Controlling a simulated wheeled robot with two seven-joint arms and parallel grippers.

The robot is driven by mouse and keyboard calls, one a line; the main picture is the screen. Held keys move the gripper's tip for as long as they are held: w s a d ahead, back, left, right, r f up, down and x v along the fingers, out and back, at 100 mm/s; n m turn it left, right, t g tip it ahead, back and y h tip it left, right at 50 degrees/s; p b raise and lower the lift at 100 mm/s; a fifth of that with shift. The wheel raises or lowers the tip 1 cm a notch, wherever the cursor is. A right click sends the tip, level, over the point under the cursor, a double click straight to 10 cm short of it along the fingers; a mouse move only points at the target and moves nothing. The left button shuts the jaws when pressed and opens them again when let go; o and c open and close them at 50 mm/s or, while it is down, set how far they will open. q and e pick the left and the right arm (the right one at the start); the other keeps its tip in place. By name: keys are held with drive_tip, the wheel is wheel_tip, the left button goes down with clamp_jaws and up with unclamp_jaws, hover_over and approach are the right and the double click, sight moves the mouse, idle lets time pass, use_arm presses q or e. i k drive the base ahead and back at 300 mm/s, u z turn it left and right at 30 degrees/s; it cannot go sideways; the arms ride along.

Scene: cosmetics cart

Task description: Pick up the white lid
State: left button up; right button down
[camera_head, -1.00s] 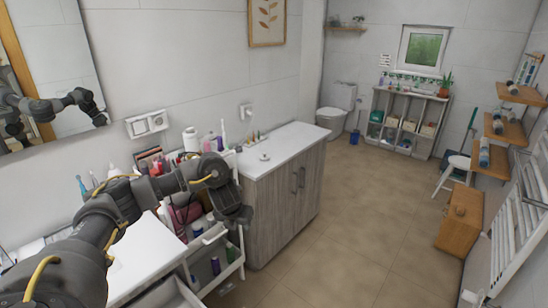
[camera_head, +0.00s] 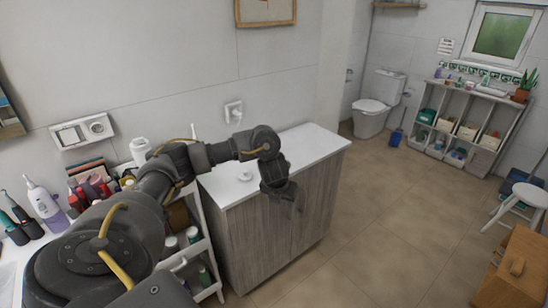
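A small round white lid (camera_head: 245,176) lies on the white top of the wooden cabinet (camera_head: 290,151), near its left end. My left arm reaches in from the lower left, and my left gripper (camera_head: 292,205) hangs fingers down beside the cabinet's front edge. In the picture it is to the right of and below the lid, apart from it. Nothing shows held in it, but the dark fingers are too small and blurred to tell their opening. My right gripper is out of view.
A cart (camera_head: 217,287) with bottles stands left of the cabinet, partly hidden by my arm. Toiletries, including a white and purple bottle (camera_head: 44,201), crowd the left counter. A wooden box (camera_head: 515,270) and white stool (camera_head: 522,199) stand right. The middle floor is clear.

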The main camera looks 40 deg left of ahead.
sight(245, 176)
drive_tip(key=i, duration=2.6)
drive_tip(key=u, duration=2.05)
